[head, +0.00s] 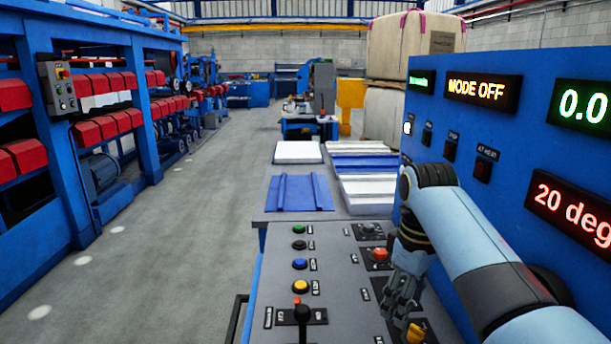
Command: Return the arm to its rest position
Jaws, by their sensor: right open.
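My right arm comes in from the right edge and bends down over the right side of the grey control console (332,290). My right gripper (398,308) is open and points down, close above the console between the red knob (380,254) and the yellow knob (415,333). I cannot tell if its fingers touch the console. Nothing shows between the fingers. My left gripper is not in view.
The console has several coloured buttons and a black lever (302,312). A blue panel (520,120) with lit displays, one reading "MODE OFF" (482,91), stands close on the right. Sandwich panels (300,193) lie beyond the console. The left floor (170,260) is free.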

